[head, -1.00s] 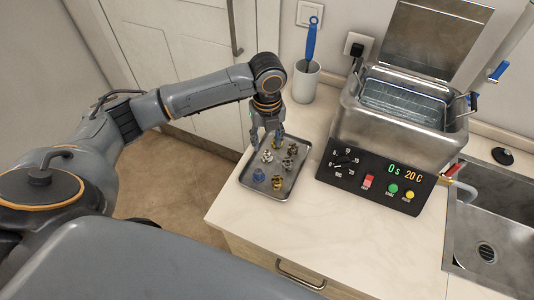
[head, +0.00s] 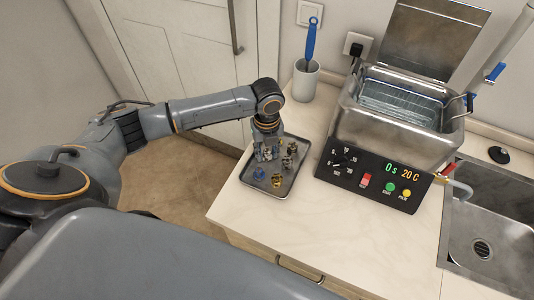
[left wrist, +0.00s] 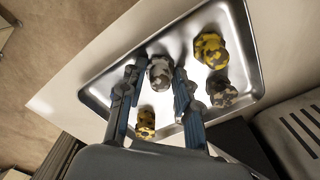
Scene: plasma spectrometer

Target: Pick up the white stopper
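The white stopper (left wrist: 160,73), mottled white and grey, stands on the metal tray (left wrist: 100,92). In the left wrist view it is between the two fingers of my left gripper (left wrist: 158,70), which are apart on either side of it. I see no clear grip on it. In the head view my left gripper (head: 267,152) reaches down over the tray (head: 246,184) and largely hides the white stopper. My right gripper is not in view.
The front counter is clear.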

